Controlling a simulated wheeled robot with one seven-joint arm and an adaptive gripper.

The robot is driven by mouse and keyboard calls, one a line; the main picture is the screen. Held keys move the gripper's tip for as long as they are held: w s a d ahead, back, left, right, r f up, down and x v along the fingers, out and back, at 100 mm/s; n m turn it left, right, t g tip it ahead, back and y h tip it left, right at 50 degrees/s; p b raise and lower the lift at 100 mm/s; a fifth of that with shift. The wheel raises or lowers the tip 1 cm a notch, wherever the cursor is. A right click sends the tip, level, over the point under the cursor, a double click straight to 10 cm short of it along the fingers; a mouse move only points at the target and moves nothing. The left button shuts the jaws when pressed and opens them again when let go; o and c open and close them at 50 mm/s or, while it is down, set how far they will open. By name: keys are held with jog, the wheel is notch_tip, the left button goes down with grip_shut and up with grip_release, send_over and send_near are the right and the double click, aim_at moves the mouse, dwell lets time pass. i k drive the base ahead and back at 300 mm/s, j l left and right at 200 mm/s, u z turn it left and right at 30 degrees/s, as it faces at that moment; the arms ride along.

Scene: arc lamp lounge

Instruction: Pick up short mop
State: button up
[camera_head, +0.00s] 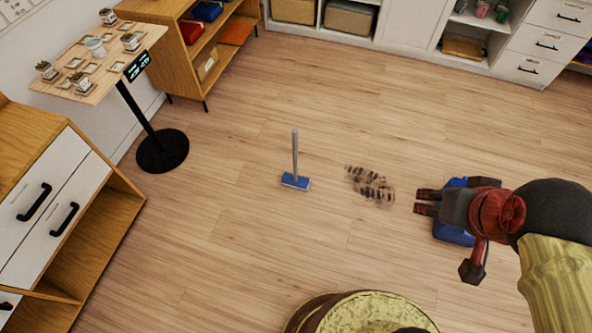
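The short mop (295,157) stands upright on the wooden floor near the middle of the view. It has a thin grey handle and a small blue head with a pale lower edge. My gripper (427,202) is at the right, dark grey and dull red, at the end of my yellow and black arm. It points left and is well apart from the mop. Two short dark tips show close together, but their opening cannot be made out clearly. The mop is fully visible, and nothing touches it apart from the floor.
A dark smudged patch (370,185) lies between mop and gripper. A blue object (452,234) is partly hidden under my gripper. A small pedestal table (98,92) stands upper left, a cabinet (52,207) at left.

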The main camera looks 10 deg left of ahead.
aim_at(294, 180)
jog(key=l+z, duration=0.15)
jog(key=z, duration=0.95)
jog(key=u, duration=2)
jog(key=i+l+u, duration=0.25)
jog(key=i, duration=0.25)
jog(key=i+l+u, duration=0.25)
jog(key=i, duration=0.25)
jog(key=i+l+u, duration=0.2)
jog(key=i, duration=0.3)
